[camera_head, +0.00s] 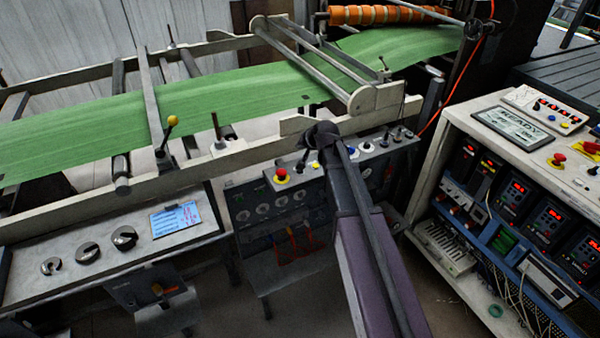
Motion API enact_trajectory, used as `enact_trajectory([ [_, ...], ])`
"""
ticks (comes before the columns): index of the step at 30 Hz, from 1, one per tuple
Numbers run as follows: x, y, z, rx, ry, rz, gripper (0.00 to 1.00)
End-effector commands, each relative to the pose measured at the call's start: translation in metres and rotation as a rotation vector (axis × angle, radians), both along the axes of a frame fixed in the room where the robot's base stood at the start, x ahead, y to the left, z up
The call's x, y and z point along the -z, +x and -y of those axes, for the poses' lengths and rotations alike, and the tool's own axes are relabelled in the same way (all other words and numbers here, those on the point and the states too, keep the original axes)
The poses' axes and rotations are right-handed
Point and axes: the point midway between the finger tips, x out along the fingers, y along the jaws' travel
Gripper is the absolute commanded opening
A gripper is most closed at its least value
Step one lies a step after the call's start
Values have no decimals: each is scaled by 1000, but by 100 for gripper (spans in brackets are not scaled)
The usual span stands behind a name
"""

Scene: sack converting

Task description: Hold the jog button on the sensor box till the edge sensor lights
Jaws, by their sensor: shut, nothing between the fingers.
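My arm reaches up from the bottom middle, and my gripper (319,136) is the small dark end over the back edge of the control panel. It looks shut and holds nothing; its fingertips are small and partly hidden. A small yellow button (316,165) shows close below the gripper. I cannot tell which button is the jog button, or whether the gripper touches one. No lit edge sensor can be made out along the green web (240,100).
A frame rail (160,180) and rollers run along the web's near side. A yellow-knobbed lever (172,120) and a white block with a lever (222,146) stand left of the gripper. A cabinet with a READY display (512,127) stands right. A desk with a blue screen (175,219) is left.

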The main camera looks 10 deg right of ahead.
Motion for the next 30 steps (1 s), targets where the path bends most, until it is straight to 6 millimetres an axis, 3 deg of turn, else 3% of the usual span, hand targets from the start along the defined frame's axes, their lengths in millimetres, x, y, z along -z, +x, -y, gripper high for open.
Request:
enact_trajectory([
  [17,3,2,0,2,4,4,0],
  [30,33,2,0,3,4,4,0],
])
